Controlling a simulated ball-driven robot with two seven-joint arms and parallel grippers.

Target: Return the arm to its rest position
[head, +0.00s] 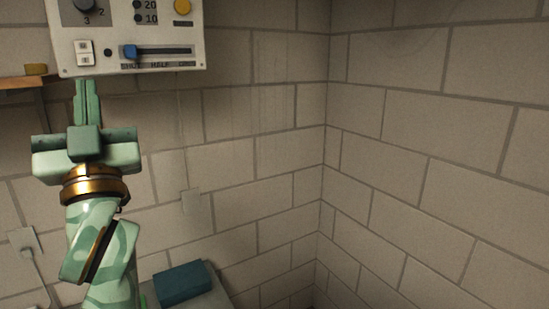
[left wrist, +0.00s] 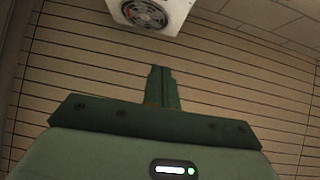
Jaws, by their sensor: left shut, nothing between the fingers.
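My left gripper (head: 87,97) is pale green and points up, on a pale green arm with a brass-coloured ring at its wrist. Its fingers are together with nothing between them. In the head view the fingertips show just below the lower edge of a white control panel (head: 120,68). The left wrist view also shows the left gripper (left wrist: 163,72), its fingers closed in front of a lined wall. My right gripper does not show in either view.
The panel has a blue slider (head: 131,52), a yellow knob (head: 183,6), a dark dial (head: 84,5) and a white switch (head: 84,53). A wooden shelf (head: 22,83) is at the left. A dark teal box (head: 184,283) sits below. A white fan unit (left wrist: 148,14) shows above. Bare block wall fills the right.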

